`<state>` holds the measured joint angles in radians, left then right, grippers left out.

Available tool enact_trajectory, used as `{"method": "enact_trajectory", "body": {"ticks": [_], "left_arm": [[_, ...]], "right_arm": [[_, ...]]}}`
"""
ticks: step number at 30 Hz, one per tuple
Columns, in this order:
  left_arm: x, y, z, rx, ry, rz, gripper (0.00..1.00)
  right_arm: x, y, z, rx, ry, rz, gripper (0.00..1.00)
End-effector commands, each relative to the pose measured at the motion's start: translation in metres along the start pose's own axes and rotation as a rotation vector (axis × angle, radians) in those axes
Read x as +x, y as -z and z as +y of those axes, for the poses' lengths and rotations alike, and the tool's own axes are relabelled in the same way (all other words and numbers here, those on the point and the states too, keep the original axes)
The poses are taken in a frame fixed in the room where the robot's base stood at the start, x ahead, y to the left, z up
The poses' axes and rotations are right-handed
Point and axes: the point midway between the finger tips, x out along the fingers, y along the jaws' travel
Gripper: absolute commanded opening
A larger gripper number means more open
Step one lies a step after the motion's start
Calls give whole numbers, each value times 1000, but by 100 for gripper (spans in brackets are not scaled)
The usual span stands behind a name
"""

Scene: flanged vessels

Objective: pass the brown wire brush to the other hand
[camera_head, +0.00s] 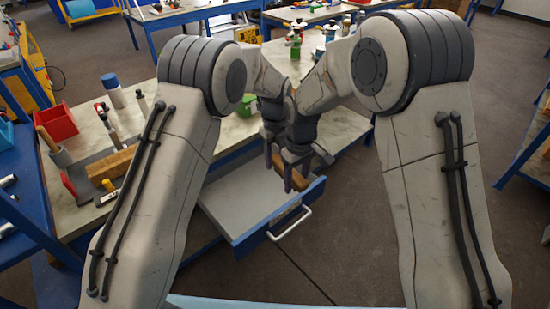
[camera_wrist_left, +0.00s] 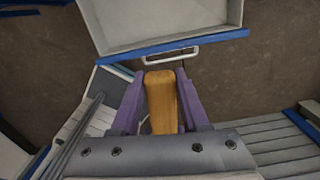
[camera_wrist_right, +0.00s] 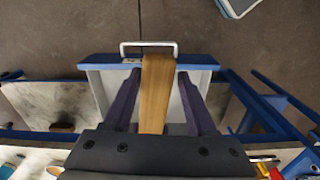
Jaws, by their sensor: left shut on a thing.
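The brown wire brush is a plain, smooth wooden length in the left wrist view (camera_wrist_left: 161,100), where my left gripper (camera_wrist_left: 160,84) is shut on it. It also runs between the fingers of my right gripper in the right wrist view (camera_wrist_right: 157,95). The right gripper (camera_wrist_right: 159,82) is around the brush, with narrow gaps showing beside it, so it looks open. In the head view my left gripper (camera_head: 274,155) and right gripper (camera_head: 307,170) are close together above the open drawer. The fingers hide most of the brush there. No bristles are visible.
A pulled-out drawer (camera_head: 235,207) with a blue front and pale handle lies below the grippers. The workbench at left carries a red bin (camera_head: 57,122), a brown block (camera_head: 111,165), a blue-capped bottle (camera_head: 113,91) and several tools. Open floor (camera_head: 345,215) lies right of the drawer.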

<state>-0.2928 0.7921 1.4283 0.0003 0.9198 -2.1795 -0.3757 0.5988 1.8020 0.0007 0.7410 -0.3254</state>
Motion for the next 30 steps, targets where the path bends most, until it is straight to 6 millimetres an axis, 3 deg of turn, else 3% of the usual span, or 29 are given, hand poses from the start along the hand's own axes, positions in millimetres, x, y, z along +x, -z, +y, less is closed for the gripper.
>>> {"method": "enact_trajectory", "body": {"ticks": [14,30], "left_arm": [[0,0,0,0,-1,0,0],[0,0,0,0,-1,0,0]], "right_arm": [[-9,1,0,1,-1,3,80],[-108,1,0,0,-1,4,80]]}}
